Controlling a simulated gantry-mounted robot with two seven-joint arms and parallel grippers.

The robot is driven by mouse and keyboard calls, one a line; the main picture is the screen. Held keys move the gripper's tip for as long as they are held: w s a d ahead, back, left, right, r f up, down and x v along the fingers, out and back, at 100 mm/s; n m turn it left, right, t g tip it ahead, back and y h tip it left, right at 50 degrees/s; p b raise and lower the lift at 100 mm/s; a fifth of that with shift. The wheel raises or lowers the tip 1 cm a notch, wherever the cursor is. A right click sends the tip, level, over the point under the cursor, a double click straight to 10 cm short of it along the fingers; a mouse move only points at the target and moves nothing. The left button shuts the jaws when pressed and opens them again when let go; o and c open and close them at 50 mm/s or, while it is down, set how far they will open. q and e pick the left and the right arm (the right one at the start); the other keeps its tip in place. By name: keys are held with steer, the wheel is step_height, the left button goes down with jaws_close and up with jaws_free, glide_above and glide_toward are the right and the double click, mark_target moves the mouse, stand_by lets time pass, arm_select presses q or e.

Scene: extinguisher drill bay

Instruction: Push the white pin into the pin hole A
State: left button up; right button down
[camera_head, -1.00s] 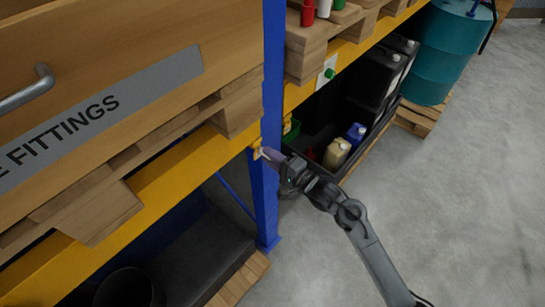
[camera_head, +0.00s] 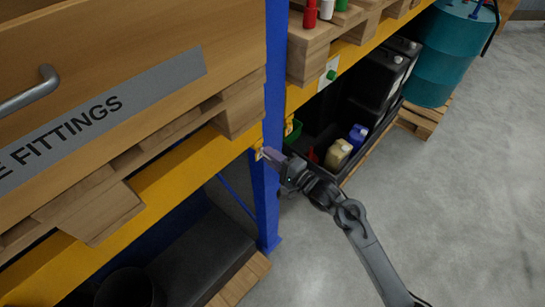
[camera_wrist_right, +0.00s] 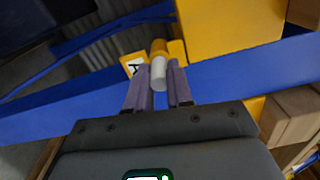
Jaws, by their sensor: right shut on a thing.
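The white pin (camera_wrist_right: 158,73) shows in the right wrist view between the two purple-grey fingers of my right gripper (camera_wrist_right: 160,88), which is shut on it. Its far end lines up with a rounded yellow part (camera_wrist_right: 158,46) on the rack. I cannot tell whether the pin is inside a hole there. A label with the letter A (camera_wrist_right: 133,65) sits just left of it. In the head view my right gripper (camera_head: 269,154) is at the blue upright, by the yellow beam's end; the pin is not clear there. My left gripper is not in view.
The blue upright (camera_head: 266,205) and yellow beam (camera_head: 180,187) are close to my right gripper. A wooden drawer front (camera_head: 150,35) stands left. A black tray with containers (camera_head: 339,152) lies behind the gripper. The floor (camera_head: 450,220) at right is clear.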

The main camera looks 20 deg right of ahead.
steer(key=shift+w+a, duration=0.15)
steer(key=shift+w, duration=0.1)
steer(key=c, duration=0.9)
jaws_free()
steer(key=shift+w, duration=0.1)
steer(key=p+v, duration=0.7)
steer(key=v, duration=0.2)
steer(key=shift+p, duration=0.35)
stand_by(0.4)
